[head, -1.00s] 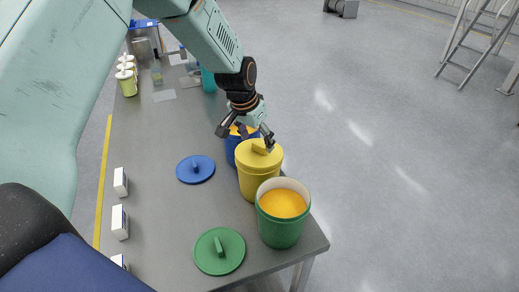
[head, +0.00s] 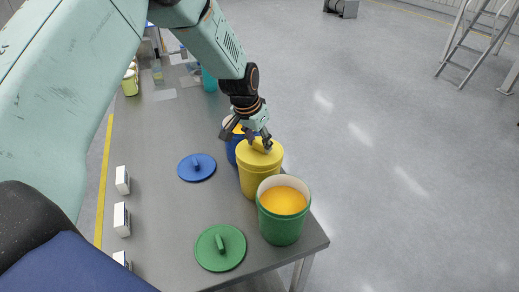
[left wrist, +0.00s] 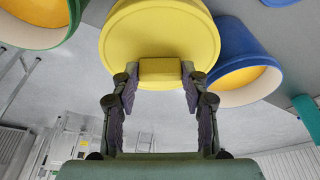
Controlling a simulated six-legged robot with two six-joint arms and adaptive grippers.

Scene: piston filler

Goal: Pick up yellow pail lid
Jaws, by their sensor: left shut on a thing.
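The yellow pail lid (head: 259,159) sits on top of the yellow pail (head: 255,184), with a block-shaped handle on its top. The lid also fills the upper middle of the left wrist view (left wrist: 160,30). My left gripper (head: 252,141) is at the lid from above, its fingers shut on the handle (left wrist: 160,71) from both sides. I cannot see any gap between lid and pail. My right gripper is not in view.
An open green pail (head: 283,222) with orange contents stands in front, and an open blue pail (head: 230,150) behind. A blue lid (head: 197,172) and a green lid (head: 213,254) lie on the grey table (head: 160,220). Small white boxes (head: 121,219) line the left side.

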